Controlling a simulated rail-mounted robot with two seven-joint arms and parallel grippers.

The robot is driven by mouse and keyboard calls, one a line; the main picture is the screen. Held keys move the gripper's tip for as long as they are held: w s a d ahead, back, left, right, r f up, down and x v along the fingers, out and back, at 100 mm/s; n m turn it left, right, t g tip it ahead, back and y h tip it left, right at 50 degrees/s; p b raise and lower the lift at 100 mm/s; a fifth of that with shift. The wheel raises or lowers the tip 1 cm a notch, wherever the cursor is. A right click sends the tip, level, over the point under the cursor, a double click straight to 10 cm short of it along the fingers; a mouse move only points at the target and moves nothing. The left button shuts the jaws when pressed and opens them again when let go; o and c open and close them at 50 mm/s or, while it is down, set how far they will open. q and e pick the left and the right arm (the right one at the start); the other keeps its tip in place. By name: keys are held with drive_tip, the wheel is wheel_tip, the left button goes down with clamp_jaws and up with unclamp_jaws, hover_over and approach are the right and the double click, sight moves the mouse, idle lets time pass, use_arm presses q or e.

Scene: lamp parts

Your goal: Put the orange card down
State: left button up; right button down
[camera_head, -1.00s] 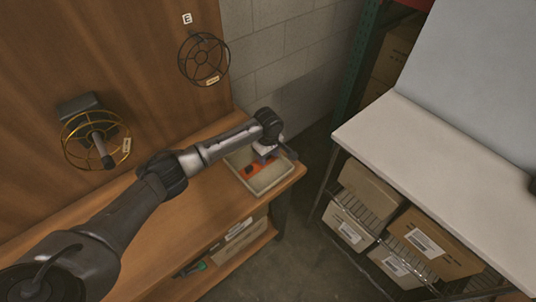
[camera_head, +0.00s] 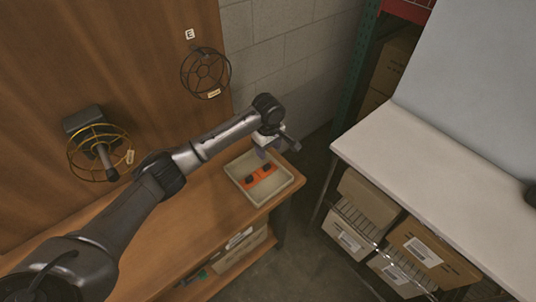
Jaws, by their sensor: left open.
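The orange card (camera_head: 260,177) lies flat in a shallow beige tray (camera_head: 272,197) at the right end of the wooden bench. Dark patches show on the card. My left gripper (camera_head: 264,153) is open and empty, just above the tray's far side and apart from the card. Its fingertips are small and partly hidden by the wrist. My right gripper does not show.
A gold wire cage (camera_head: 97,153) on a dark mount and a black wire cage (camera_head: 205,74) hang on the wooden panel. A white table (camera_head: 430,165) stands at right, with cardboard boxes (camera_head: 425,250) on a rack below. A floor gap separates bench and table.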

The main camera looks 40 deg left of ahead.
use_arm(q)
drive_tip(key=shift+r, duration=1.2)
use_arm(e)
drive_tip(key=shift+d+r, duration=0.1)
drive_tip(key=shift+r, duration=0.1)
